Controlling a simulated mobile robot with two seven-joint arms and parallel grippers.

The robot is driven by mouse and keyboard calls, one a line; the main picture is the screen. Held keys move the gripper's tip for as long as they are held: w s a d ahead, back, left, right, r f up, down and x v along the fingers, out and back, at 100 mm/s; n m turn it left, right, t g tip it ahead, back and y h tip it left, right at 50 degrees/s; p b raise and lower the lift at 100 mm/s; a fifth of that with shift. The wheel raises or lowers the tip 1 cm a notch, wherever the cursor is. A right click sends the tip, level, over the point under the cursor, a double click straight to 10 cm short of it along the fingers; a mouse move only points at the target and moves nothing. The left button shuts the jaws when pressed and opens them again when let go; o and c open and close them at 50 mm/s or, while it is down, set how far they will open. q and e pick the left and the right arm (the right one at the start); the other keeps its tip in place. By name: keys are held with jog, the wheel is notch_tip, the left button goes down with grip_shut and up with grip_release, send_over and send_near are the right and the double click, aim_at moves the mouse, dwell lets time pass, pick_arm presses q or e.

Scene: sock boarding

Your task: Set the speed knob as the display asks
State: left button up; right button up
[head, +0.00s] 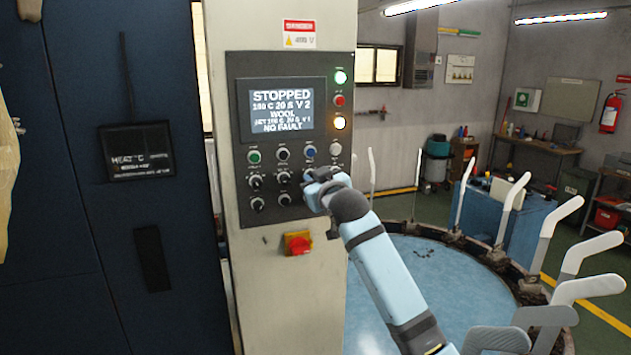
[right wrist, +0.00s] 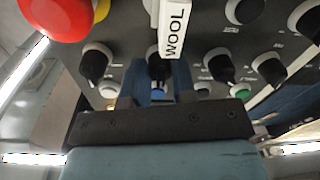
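The display (head: 288,108) on the grey control panel (head: 240,140) reads STOPPED, a line ending V 2, WOOL, a set line that seems to end V 1, and NO FAULT. Several black knobs (head: 255,182) sit below it; their labels are too small to tell which is speed. My right gripper (head: 316,185) is at the panel's lower right, covering part of it. In the right wrist view its fingers (right wrist: 157,88) stand apart, with a black knob (right wrist: 157,68) at the gap between their tips. Contact is unclear. My left gripper is out of view.
A red stop button (head: 299,243) on a yellow base sits below the panel; it is near in the right wrist view (right wrist: 58,16). A white WOOL tag (right wrist: 173,30) partly covers the panel there. White upright forms (head: 510,200) ring the blue round platform (head: 425,262) at right.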

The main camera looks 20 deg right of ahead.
jog(key=shift+n, duration=0.3)
jog(key=n, duration=0.5)
jog(key=shift+r+n, duration=0.1)
jog(key=shift+n, duration=1.4)
jog(key=o, duration=0.9)
